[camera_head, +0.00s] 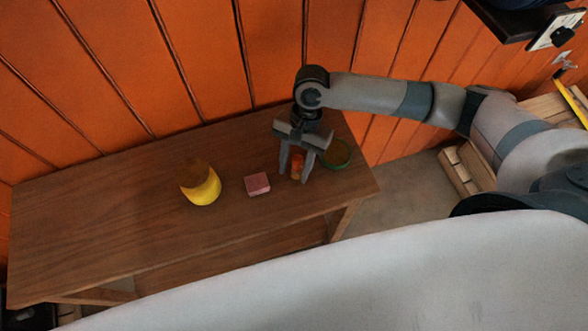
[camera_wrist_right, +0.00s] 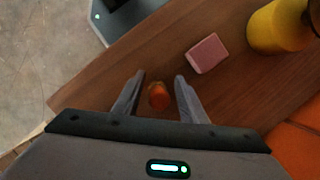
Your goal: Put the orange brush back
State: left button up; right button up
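The orange brush (camera_head: 297,168) is a small orange thing over the wooden table, near its right end. In the right wrist view the orange brush (camera_wrist_right: 158,97) lies between the two fingers, with a gap visible on each side. My right gripper (camera_head: 294,177) points down around it with its fingers spread. In the right wrist view my right gripper (camera_wrist_right: 158,88) is open and does not visibly touch the brush. Part of the brush is hidden by the fingers in the head view. My left gripper is not in view.
A green-rimmed round dish (camera_head: 346,161) stands just right of the gripper. A pink block (camera_head: 257,184) and a yellow container with a brown top (camera_head: 201,190) are to the left. The wooden table (camera_head: 90,220) is bare at its left, against an orange plank wall (camera_head: 110,80).

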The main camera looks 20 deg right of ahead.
jog(key=b+v, duration=0.2)
jog(key=v, duration=0.7)
jog(key=shift+r+b, duration=0.1)
jog(key=shift+b, duration=0.25)
jog(key=shift+v, duration=0.8)
